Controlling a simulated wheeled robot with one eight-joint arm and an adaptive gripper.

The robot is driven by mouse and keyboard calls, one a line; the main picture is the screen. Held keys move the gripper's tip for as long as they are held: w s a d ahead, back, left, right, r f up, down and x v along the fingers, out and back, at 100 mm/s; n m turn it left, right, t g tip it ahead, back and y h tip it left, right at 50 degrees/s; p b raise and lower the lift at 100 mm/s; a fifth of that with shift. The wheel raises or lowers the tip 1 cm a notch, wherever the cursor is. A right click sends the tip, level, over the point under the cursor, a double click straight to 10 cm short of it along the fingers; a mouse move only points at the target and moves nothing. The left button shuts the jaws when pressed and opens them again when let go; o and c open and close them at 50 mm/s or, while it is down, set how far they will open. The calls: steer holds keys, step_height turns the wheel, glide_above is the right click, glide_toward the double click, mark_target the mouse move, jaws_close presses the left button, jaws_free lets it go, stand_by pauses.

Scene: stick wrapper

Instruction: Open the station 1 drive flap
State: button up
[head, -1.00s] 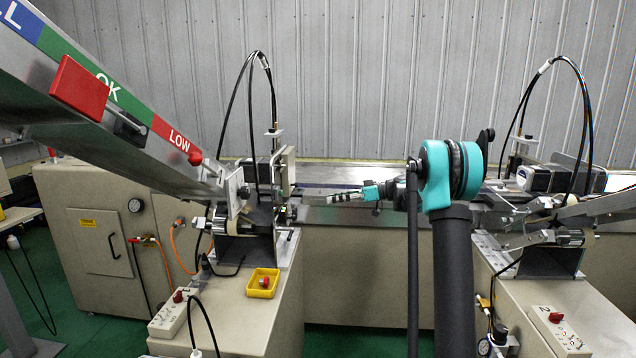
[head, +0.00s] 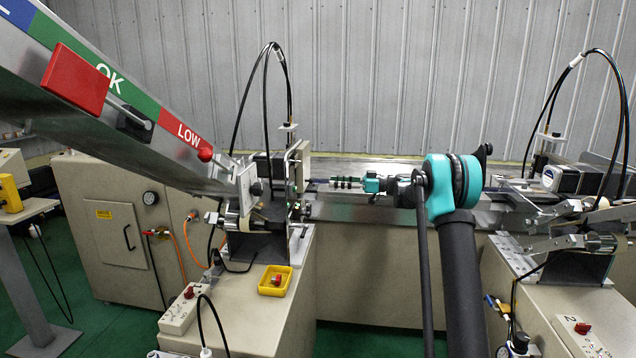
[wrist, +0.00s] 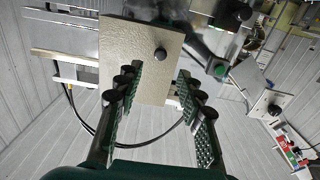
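In the wrist view a flat beige plate with a round black knob (wrist: 160,54) lies straight ahead of my gripper; I take this plate (wrist: 130,45) to be the station 1 drive flap. In the head view a beige upright plate (head: 300,165) stands at the right side of the left station, probably the same part. My gripper (wrist: 160,76) is open and empty, its two ridged fingers spread either side of the plate's lower part. In the head view my gripper (head: 334,183) points left toward the station, a small gap away. Contact with the plate cannot be told.
A slanted metal chute (head: 120,115) with coloured labels hangs over the left station. Black hoses (head: 265,90) arch above it. A second station (head: 570,255) stands at right. The wrist view shows another small knobbed plate (wrist: 262,88).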

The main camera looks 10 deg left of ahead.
mark_target(306, 168)
steer(key=a, duration=0.7)
steer(key=shift+w+a, duration=0.15)
steer(key=shift+a, duration=0.1)
jaws_close()
